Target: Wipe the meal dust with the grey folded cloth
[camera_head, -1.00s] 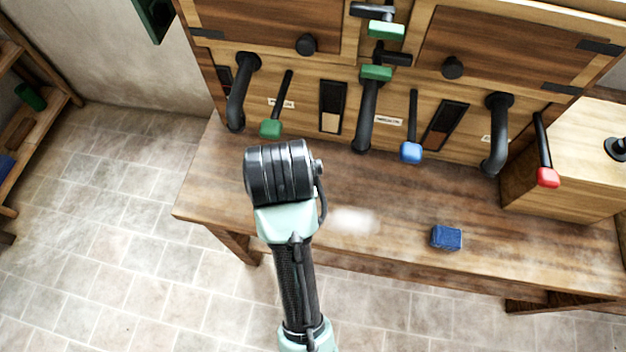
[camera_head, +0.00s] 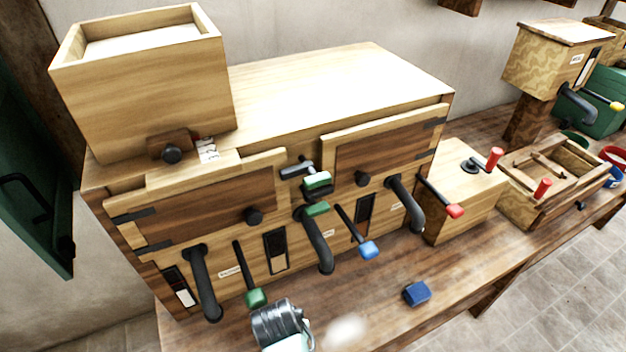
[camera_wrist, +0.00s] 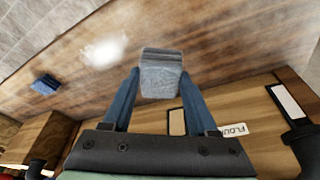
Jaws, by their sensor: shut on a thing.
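The grey folded cloth (camera_wrist: 161,78) is between the two blue fingers of my gripper (camera_wrist: 159,88) in the wrist view. My gripper is shut on it and holds it over the bench top; I cannot tell whether it touches the wood. The meal dust (camera_wrist: 105,50) is a soft white patch on the bench, just left of the cloth in the wrist view. In the head view the meal dust (camera_head: 346,328) lies right of my wrist, near the bottom edge. The cloth and fingertips are hidden there.
A blue block (camera_head: 417,293) lies on the bench (camera_head: 462,268) right of the dust. The wooden mill cabinet (camera_head: 290,100) stands behind, with black spouts (camera_head: 318,240) and a green-tipped lever (camera_head: 255,298) jutting out close to my wrist. A small wooden box (camera_head: 465,190) stands farther right.

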